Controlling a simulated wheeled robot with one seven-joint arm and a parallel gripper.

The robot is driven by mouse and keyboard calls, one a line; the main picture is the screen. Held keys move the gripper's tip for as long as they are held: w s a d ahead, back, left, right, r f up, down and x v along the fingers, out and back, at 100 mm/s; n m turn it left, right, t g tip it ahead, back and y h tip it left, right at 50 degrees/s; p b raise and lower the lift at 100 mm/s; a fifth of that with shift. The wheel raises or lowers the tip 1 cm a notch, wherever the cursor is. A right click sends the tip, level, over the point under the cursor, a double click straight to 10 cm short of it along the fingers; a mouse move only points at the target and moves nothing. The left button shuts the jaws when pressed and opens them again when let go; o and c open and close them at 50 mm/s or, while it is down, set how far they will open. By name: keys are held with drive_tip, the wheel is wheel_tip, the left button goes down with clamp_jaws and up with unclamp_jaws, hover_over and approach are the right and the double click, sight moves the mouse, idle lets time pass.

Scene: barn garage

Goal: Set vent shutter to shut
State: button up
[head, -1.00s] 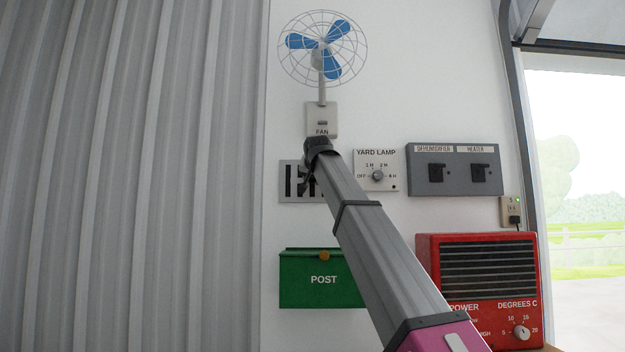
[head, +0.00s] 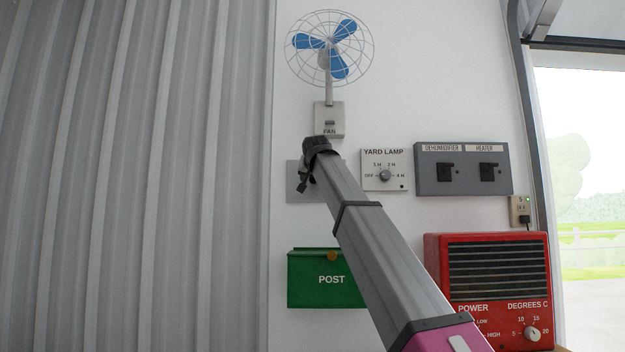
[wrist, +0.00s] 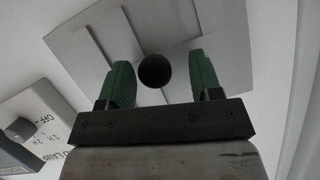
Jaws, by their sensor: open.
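The vent shutter is a pale grey square plate (head: 293,181) on the white wall, left of the yard lamp panel, partly hidden by my arm in the head view. Its visible part there is plain grey with no dark slots. In the wrist view the plate (wrist: 215,48) shows grey strips with no dark gaps, and a round dark knob (wrist: 155,71) stands out from it. My gripper (wrist: 161,76) is open, with one green finger on each side of the knob and visible space between. In the head view my gripper (head: 314,160) is in front of the plate.
A fan (head: 329,45) and its switch (head: 329,118) are above. The yard lamp dial (head: 385,175) and grey switch box (head: 462,169) are to the right. A green post box (head: 318,278) is below, a red heater (head: 490,280) lower right. Corrugated metal (head: 130,180) fills the left.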

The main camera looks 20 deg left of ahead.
drive_tip(key=v, duration=1)
drive_tip(key=shift+s, duration=0.4)
drive_tip(key=shift+d, duration=0.1)
